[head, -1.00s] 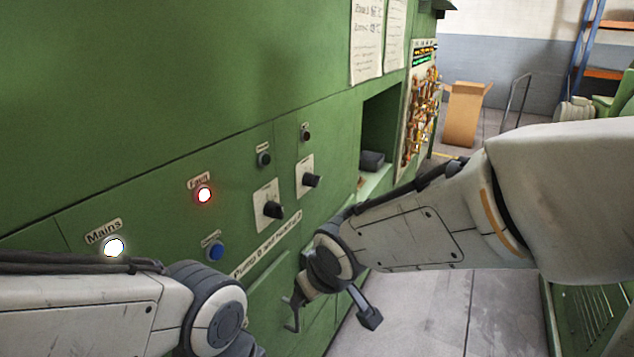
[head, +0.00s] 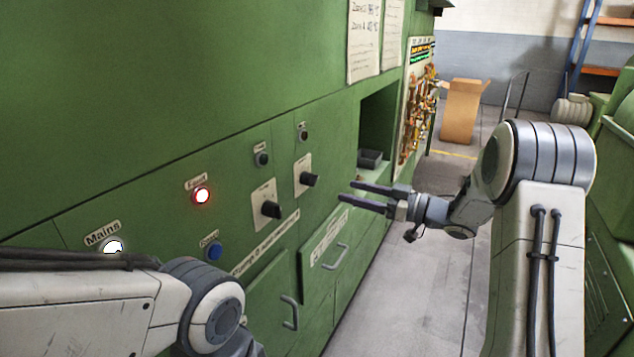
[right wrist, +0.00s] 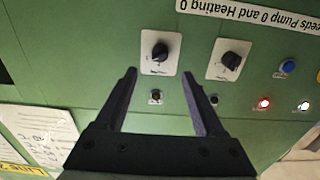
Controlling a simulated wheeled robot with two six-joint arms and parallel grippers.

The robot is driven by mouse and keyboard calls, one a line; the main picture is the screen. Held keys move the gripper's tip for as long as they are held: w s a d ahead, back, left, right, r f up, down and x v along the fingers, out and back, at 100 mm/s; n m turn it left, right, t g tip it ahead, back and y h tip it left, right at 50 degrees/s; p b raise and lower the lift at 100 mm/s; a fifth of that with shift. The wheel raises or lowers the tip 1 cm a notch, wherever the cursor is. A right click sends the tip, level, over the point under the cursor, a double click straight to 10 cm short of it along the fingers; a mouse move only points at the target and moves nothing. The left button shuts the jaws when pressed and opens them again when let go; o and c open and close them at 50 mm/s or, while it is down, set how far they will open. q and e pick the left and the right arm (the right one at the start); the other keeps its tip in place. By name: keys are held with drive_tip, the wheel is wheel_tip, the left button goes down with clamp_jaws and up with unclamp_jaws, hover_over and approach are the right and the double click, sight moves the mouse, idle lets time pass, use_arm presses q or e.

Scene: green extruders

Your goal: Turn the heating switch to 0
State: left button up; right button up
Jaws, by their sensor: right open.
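Two black rotary switches on pale plates sit on the green panel. The left switch (head: 271,209) and the right switch (head: 309,180) have plate markings too small to read, so I cannot tell which is heating. My right gripper (head: 349,191) is open and empty, its two dark fingers pointing at the panel, apart from the right switch. In the right wrist view, which is upside down, the right switch (right wrist: 160,52) shows just beyond and between the fingertips (right wrist: 159,76). The left switch (right wrist: 231,60) lies to their right. My left gripper is out of view.
A lit red fault lamp (head: 202,196), a white mains lamp (head: 112,246) and a blue button (head: 213,250) are on the panel. A recess (head: 378,125) opens to the right. A cardboard box (head: 463,111) stands farther back; the floor aisle is clear.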

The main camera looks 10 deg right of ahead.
sight(312, 182)
drive_tip(key=p+x, duration=0.2)
drive_tip(key=x, duration=0.8)
drive_tip(key=shift+a, duration=0.1)
drive_tip(key=shift+c, duration=0.3)
clamp_jaws()
drive_tip(key=n+b, duration=0.9)
drive_tip(key=b, duration=0.2)
drive_tip(key=shift+f+n, duration=0.15)
drive_tip(key=shift+n, duration=0.15)
drive_tip(key=shift+w+n+b, duration=0.1)
drive_tip(key=shift+n+b, duration=1.1)
drive_tip(key=shift+b, duration=0.3)
